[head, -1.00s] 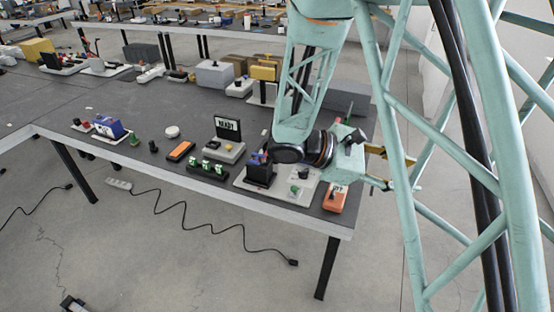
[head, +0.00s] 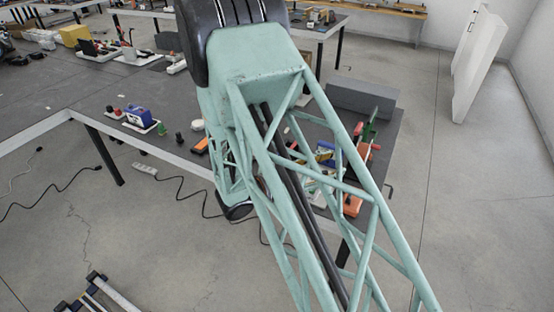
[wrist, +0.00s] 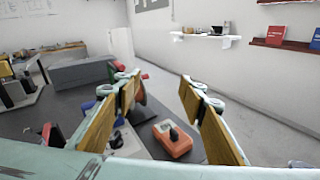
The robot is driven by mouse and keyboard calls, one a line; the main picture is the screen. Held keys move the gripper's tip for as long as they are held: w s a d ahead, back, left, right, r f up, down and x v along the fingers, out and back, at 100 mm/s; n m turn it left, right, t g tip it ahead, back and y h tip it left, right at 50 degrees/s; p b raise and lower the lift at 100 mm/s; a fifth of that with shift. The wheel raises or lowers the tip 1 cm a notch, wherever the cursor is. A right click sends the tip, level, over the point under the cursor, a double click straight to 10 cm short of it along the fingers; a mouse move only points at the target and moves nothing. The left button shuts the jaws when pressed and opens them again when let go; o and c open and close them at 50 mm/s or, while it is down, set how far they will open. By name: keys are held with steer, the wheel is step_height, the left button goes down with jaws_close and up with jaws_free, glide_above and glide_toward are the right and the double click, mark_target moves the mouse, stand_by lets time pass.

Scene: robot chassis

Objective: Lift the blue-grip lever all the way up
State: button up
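A small patch of blue (wrist: 104,90) shows behind the left finger in the wrist view; it may be the blue grip of the lever, but most of it is hidden. My gripper (wrist: 160,78) is open, with its two tan-padded fingers apart and nothing between them. It is over the right end of the table, and the blue patch lies beyond and left of its left finger.
An orange box with a black switch (wrist: 172,140) sits on the table below, between the fingers in the wrist view. A grey block (head: 362,100) stands at the table's far right. A blue device (head: 138,116) is at the left. Open floor lies right of the table.

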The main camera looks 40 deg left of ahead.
steer(key=s+a+f+n+t+y+p, duration=0.1)
steer(key=s+a+f+n+y, duration=0.3)
steer(key=a, duration=0.6)
steer(key=s+a+f+n+t+y+p, duration=0.1)
steer(key=s+a+f+n+y+p, duration=0.1)
steer(key=s+a+f+n+y, duration=0.2)
steer(key=s+a+f+y, duration=0.1)
steer(key=s+a+f, duration=0.2)
steer(key=a, duration=0.4)
steer(key=shift+s+a+f+y, duration=0.15)
steer(key=shift+s+f+y, duration=0.15)
steer(key=shift+s, duration=0.45)
steer(key=shift+w+r, duration=0.1)
steer(key=shift+w+a+p, duration=0.2)
steer(key=shift+w+a, duration=0.1)
steer(key=shift+w, duration=1.95)
steer(key=shift+w+a+p, duration=0.25)
steer(key=shift+w+a, duration=0.05)
steer(key=shift+w, duration=1.9)
steer(key=shift+w+a+p, duration=0.2)
steer(key=shift+w+a, duration=0.1)
steer(key=shift+w, duration=1.95)
steer(key=shift+c, duration=0.4)
steer(key=c, duration=1.1)
